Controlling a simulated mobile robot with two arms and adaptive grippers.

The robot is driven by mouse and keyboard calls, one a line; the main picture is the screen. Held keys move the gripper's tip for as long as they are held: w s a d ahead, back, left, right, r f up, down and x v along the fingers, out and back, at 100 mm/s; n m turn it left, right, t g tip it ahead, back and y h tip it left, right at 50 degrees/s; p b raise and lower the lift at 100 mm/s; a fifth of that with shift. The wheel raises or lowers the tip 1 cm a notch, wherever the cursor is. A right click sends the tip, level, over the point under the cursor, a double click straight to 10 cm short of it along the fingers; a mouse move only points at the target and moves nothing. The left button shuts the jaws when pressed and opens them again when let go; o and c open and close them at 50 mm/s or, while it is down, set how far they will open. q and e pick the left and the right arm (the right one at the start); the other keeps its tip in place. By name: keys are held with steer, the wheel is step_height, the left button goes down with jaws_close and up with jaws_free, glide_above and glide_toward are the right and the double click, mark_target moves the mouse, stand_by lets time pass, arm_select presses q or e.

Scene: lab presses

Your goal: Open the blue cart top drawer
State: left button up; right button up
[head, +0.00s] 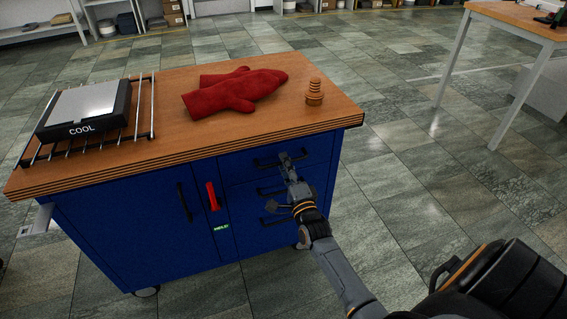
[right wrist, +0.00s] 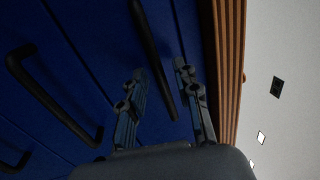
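The blue cart (head: 130,228) has a wooden top and a stack of drawers on its right side. Its top drawer (head: 318,148) looks shut, with a black bar handle (head: 265,163). My right gripper (head: 288,160) is at this handle, hiding part of it. In the right wrist view, the fingers of my right gripper (right wrist: 160,68) are apart, and the dark handle bar (right wrist: 152,50) runs between them with gaps on both sides. Whether either finger touches it cannot be told. My left gripper is not in view.
Lower drawer handles (head: 270,222) sit below my right gripper. A red handle (head: 212,196) and a black door handle (head: 184,202) are to the left. Red mitts (head: 230,92), a wooden screw-shaped piece (head: 314,93) and a rack (head: 150,112) are on top. Tiled floor (head: 430,215) is clear right.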

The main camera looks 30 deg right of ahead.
steer(key=shift+w+d+r, duration=0.15)
steer(key=shift+w, duration=0.5)
jaws_close()
